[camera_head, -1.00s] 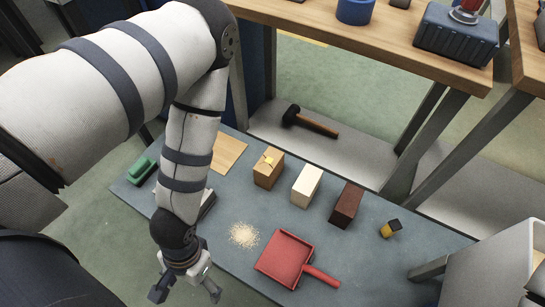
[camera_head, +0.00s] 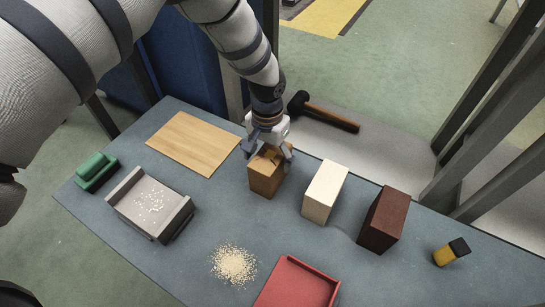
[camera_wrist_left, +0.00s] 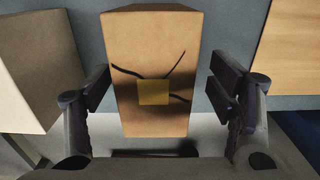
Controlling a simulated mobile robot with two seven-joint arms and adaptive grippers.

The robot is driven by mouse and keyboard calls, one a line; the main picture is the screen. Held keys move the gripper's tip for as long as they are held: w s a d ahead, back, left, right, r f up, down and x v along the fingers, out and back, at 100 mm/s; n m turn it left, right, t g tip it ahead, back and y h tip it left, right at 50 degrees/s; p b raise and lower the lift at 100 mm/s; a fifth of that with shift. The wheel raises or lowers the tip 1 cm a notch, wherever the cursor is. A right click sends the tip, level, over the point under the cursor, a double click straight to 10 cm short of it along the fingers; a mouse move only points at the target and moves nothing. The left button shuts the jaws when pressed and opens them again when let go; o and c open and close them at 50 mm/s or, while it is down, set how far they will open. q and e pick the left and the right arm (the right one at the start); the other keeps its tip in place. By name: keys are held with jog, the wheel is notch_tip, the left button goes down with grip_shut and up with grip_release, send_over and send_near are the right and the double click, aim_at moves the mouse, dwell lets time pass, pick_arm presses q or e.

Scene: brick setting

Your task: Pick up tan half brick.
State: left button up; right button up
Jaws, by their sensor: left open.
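The tan half brick (camera_head: 265,177) stands on the grey-blue table, left of a cream brick (camera_head: 325,192) and a dark brown brick (camera_head: 384,219). My left gripper (camera_head: 267,153) is over its top, with fingers on either side. In the left wrist view the tan brick (camera_wrist_left: 153,60) lies between the open fingers (camera_wrist_left: 160,90), with a visible gap on each side. It has a small yellow square and dark crack-like lines on its face. My right gripper is not in view.
A wooden board (camera_head: 194,143), a grey tray with pale crumbs (camera_head: 181,220) and a green-handled block (camera_head: 96,171) lie to the left. A pile of crumbs (camera_head: 234,264) and a red dustpan (camera_head: 297,284) are in front. A yellow-black item (camera_head: 451,252) is at right; a hammer (camera_head: 325,113) lies behind.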

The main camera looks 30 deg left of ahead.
pick_arm(q)
jog(key=f+b, duration=0.1)
jog(key=f, duration=0.1)
jog(key=f+b, duration=0.1)
jog(key=f, duration=0.2)
jog(key=shift+w+d+f, duration=0.1)
jog(key=shift+d+f, duration=0.1)
jog(key=shift+f, duration=0.15)
jog(key=shift+r, duration=0.15)
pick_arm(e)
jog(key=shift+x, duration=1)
pick_arm(q)
jog(key=c, duration=1.6)
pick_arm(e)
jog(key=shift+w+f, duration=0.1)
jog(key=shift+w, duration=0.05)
